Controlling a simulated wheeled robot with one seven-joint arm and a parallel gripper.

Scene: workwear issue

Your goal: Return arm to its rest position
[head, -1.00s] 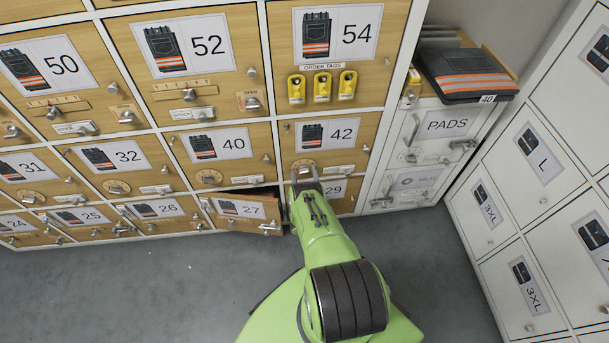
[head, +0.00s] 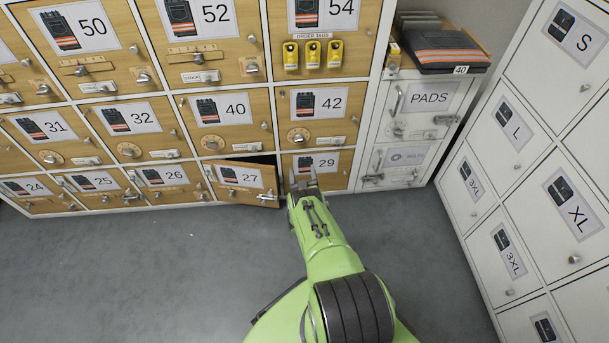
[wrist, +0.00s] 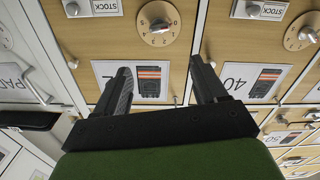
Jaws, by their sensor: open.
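My green arm reaches up from the bottom of the head view. My gripper (head: 304,182) is at its end, in front of the lower part of locker 29 (head: 328,172). In the wrist view my gripper (wrist: 160,85) shows two dark fingers spread apart with nothing between them. Behind the fingers there is a locker door with a trouser picture label (wrist: 150,80) and a round dial (wrist: 158,23). The door of locker 27 (head: 245,180) stands ajar, just left of my gripper. The inside of that locker is mostly hidden.
Wooden lockers such as 42 (head: 315,117) and 40 (head: 225,120) fill the wall. The white PADS cabinet (head: 425,100) carries folded dark trousers (head: 437,50). White lockers (head: 515,130) line the right side. The grey floor (head: 130,270) is clear.

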